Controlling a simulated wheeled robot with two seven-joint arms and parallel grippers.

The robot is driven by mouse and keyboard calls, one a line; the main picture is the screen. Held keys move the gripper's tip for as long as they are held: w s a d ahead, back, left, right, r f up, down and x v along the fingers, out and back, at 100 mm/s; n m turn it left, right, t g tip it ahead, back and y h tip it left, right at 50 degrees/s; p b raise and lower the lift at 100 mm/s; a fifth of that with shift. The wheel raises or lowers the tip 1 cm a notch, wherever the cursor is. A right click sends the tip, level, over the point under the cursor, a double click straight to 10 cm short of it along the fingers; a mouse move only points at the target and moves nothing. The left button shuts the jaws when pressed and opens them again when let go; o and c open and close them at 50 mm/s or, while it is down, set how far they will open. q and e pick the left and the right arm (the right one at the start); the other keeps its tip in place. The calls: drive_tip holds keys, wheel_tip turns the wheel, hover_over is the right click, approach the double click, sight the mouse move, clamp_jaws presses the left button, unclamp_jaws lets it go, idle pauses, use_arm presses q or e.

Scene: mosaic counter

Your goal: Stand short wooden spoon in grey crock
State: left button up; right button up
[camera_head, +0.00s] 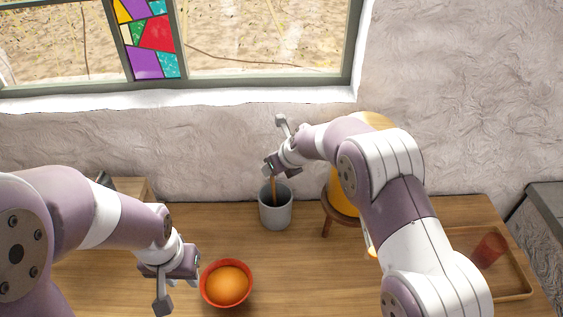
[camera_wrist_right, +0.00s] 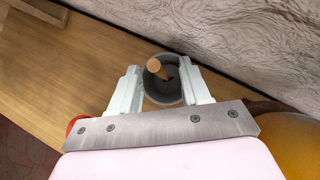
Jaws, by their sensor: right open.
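The grey crock (camera_head: 276,212) stands upright on the wooden counter below the window. The short wooden spoon (camera_head: 274,190) stands in it, handle up and slightly tilted; its lower end is hidden inside. In the right wrist view the spoon (camera_wrist_right: 156,68) rises from the dark mouth of the crock (camera_wrist_right: 160,97). My right gripper (camera_head: 270,168) is just above the crock. Its two fingers (camera_wrist_right: 162,92) are apart, on either side of the spoon, with space around it. My left gripper (camera_head: 172,284) hangs left of the red bowl, and its finger gap is unclear.
A yellow vessel (camera_head: 341,199) on a wooden stand (camera_head: 330,221) is close right of the crock, partly behind my right arm. A wooden tray (camera_head: 514,296) with a red cup (camera_head: 488,250) is at right.

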drive_tip(key=b+v, duration=0.1)
drive_tip(key=v, duration=1)
drive_tip(key=shift+s+r, duration=0.2)
drive_tip(key=shift+d, duration=0.1)
drive_tip(key=s+d+f+n+g+h, duration=0.1)
drive_tip(key=s+d+f+n, duration=0.2)
drive_tip(key=s+n, duration=0.5)
drive_tip(key=s+d+f+n+g+h, duration=0.1)
drive_tip(key=s+d+f+n+g, duration=0.1)
drive_tip(key=s+d+n, duration=0.4)
drive_tip(key=s+d+f+n+g+h, duration=0.1)
drive_tip(key=s+d+n, duration=0.4)
drive_tip(key=s+n, duration=0.7)
wheel_tip(320, 180, down, 3)
drive_tip(key=n+h, duration=0.1)
drive_tip(key=n, duration=0.2)
drive_tip(key=shift+r+n+g, duration=0.2)
drive_tip(key=shift+n+g, duration=0.1)
drive_tip(key=shift+s, duration=0.1)
